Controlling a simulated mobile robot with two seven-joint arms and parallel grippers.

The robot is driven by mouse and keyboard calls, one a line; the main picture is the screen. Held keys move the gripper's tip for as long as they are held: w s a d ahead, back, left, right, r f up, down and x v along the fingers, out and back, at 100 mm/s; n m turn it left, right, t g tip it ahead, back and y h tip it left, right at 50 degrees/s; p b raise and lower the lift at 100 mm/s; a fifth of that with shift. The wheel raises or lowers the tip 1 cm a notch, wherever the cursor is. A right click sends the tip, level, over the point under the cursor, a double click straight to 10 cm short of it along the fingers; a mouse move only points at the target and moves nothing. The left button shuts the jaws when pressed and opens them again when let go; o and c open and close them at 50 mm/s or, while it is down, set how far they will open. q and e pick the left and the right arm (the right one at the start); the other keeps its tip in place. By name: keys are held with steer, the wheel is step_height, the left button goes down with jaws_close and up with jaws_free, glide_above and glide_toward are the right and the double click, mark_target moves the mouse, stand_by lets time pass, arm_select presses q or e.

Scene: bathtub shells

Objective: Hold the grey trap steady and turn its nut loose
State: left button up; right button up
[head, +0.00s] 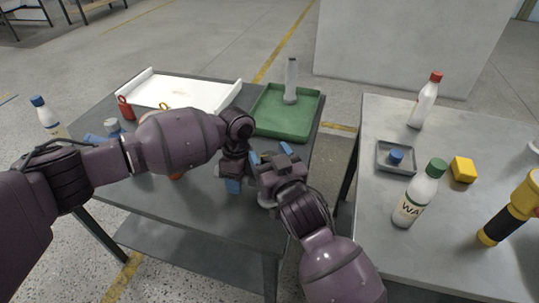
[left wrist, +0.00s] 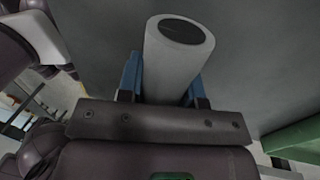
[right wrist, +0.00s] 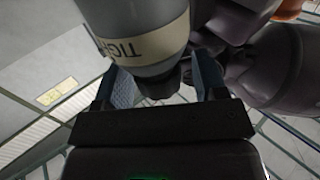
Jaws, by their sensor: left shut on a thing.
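My left gripper (head: 233,186) points down over the near right part of the left table. In the left wrist view it is shut on a light grey cylinder with a dark round end, seemingly part of the grey trap (left wrist: 178,60). My right gripper (head: 270,156) is right beside it in the head view. In the right wrist view its blue fingers (right wrist: 164,85) stand apart. A grey body with a cream band lettered "TIG" (right wrist: 140,35) is just beyond them, with a dark narrower end, possibly the nut (right wrist: 158,84), between the fingers. Contact is unclear. In the head view the grippers mostly hide the trap.
A green tray (head: 308,117) holding an upright grey piece (head: 291,82) stands behind the grippers. The right table (head: 375,225) holds bottles, a yellow block (head: 463,169) and a flashlight. A gap separates the tables.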

steer(key=shift+s, duration=0.1)
steer(key=v, duration=1.1)
steer(key=shift+s+d, duration=0.2)
steer(key=shift+s, duration=0.15)
steer(key=shift+w+d+n+g+y, duration=1.45)
steer(key=shift+d+n+y, duration=0.35)
steer(key=shift+n+y, duration=0.7)
steer(key=shift+m+g+y, duration=0.3)
steer(key=shift+g+y, duration=0.15)
steer(key=shift+y, duration=0.15)
steer(key=x, duration=1.1)
steer(key=shift+w+a, duration=0.2)
